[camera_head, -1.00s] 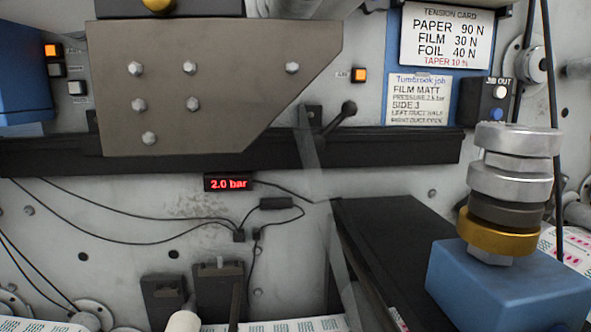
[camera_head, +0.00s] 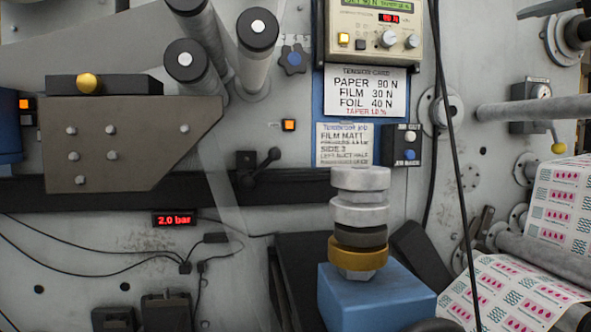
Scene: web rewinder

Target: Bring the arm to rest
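My gripper is not in view. The picture from my body camera shows the front of the machine, and I see no fingers in it. A dark rounded shape (camera_head: 434,325) shows at the bottom edge, cut off by the frame, and I cannot tell what it is.
A blue block (camera_head: 372,300) carrying stacked silver, dark and gold rings (camera_head: 360,214) stands close in front. Behind are a dark rail (camera_head: 290,187), a brown plate (camera_head: 110,175), and a lever (camera_head: 262,168). Rollers and printed web (camera_head: 515,300) are at right. Cables hang nearby.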

